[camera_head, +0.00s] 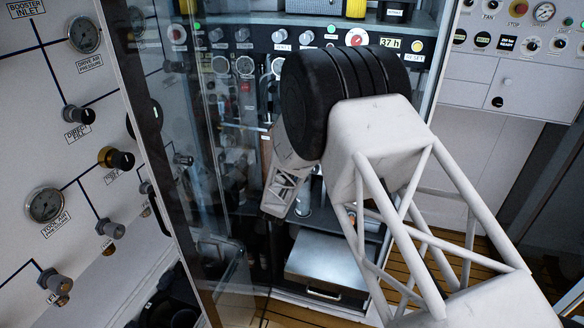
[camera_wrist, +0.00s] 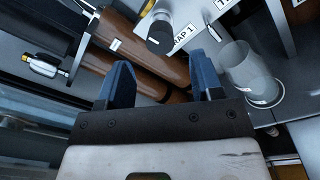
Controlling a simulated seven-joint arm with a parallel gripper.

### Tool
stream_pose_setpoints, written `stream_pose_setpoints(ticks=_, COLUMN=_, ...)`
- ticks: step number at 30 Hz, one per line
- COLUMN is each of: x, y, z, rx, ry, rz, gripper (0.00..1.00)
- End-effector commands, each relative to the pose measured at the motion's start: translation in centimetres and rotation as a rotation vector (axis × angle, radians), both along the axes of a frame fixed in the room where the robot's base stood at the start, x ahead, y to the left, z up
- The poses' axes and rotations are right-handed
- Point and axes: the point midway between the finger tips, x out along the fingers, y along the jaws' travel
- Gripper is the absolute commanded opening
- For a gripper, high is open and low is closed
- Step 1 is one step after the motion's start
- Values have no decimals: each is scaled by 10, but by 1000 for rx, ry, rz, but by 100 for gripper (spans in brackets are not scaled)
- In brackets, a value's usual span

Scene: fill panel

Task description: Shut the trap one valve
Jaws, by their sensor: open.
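In the wrist view, a plate labelled "TRAP 1" (camera_wrist: 185,38) is at the top, slightly right of centre. A dark round knob with a grey end, the trap one valve (camera_wrist: 160,37), sits just left of that lettering. My gripper (camera_wrist: 161,62) is open, with two blue fingers pointing up the picture. The knob lies beyond the fingertips, roughly between them and apart from them. Nothing is held. I cannot read the knob's setting. In the head view, my arm hides the gripper and the valve.
Brown cylinders (camera_wrist: 125,62) lie behind the fingers. A clear cup (camera_wrist: 248,72) stands right of them, and a silver-handled fitting (camera_wrist: 42,66) is at left. In the head view, a glass door (camera_head: 190,180) stands left of my arm, beside a gauge panel (camera_head: 75,150).

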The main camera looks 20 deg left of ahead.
Motion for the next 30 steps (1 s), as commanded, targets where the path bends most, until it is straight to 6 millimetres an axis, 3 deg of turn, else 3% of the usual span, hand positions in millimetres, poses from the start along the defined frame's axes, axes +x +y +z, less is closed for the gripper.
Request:
stream_pose_setpoints(ticks=15, x=53, y=3, z=0, rx=0, ry=-1, rz=-1, gripper=60)
stream_pose_setpoints(ticks=29, x=60, y=4, z=0, rx=0, ry=-1, rz=-1, gripper=60)
stream_pose_setpoints(ticks=30, x=60, y=4, z=0, rx=0, ry=-1, rz=-1, gripper=54)
